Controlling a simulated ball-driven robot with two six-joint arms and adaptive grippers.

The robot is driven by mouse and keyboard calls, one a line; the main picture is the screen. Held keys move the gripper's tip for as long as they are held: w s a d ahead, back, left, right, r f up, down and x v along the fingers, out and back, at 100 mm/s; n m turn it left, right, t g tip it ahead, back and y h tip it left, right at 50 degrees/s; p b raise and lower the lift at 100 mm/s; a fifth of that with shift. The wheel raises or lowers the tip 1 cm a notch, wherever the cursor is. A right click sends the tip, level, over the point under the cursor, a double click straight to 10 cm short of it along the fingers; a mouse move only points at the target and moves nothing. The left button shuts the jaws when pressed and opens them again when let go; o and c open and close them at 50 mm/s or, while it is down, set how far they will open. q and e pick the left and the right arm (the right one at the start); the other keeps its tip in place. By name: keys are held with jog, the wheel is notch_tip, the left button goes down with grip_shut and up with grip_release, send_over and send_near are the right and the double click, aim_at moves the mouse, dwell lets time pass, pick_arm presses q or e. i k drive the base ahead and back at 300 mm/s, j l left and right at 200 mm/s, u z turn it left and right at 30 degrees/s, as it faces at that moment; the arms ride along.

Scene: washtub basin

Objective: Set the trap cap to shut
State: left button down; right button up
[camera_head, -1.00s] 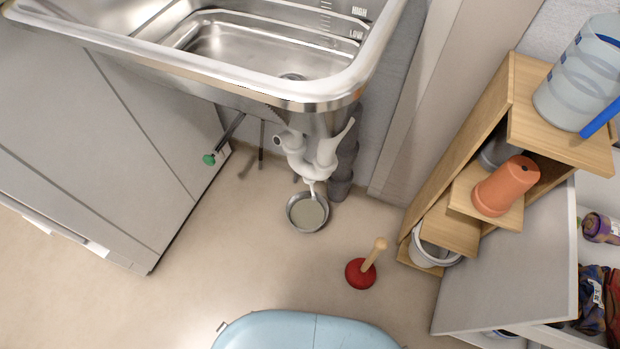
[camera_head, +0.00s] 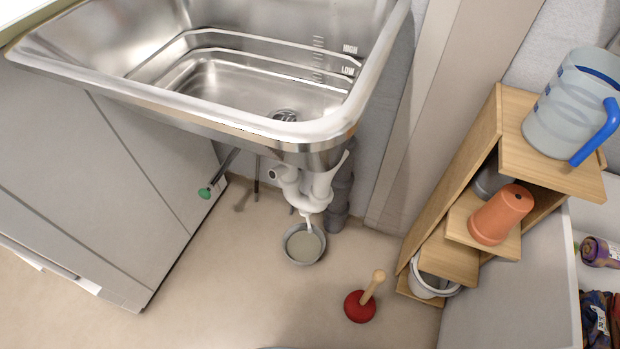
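Under the steel washtub basin (camera_head: 200,105) hangs a white drain trap (camera_head: 312,192) with a U-bend. A small white piece (camera_head: 308,222) points down from the bend's bottom; it may be the trap cap, but it is too small to tell whether it is open or shut. A round grey pan (camera_head: 304,244) with murky greyish contents stands on the floor right below it. Neither of my grippers is in view.
A red plunger (camera_head: 361,304) stands on the floor. A wooden step shelf (camera_head: 448,262) at right holds an orange pot (camera_head: 500,214) and a clear jug (camera_head: 572,108) with blue handle. A green-tipped lever (camera_head: 205,192) sticks out left of the trap.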

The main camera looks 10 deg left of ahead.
aim_at(307, 215)
jog(key=k+l, duration=0.1)
jog(key=k, duration=1.1)
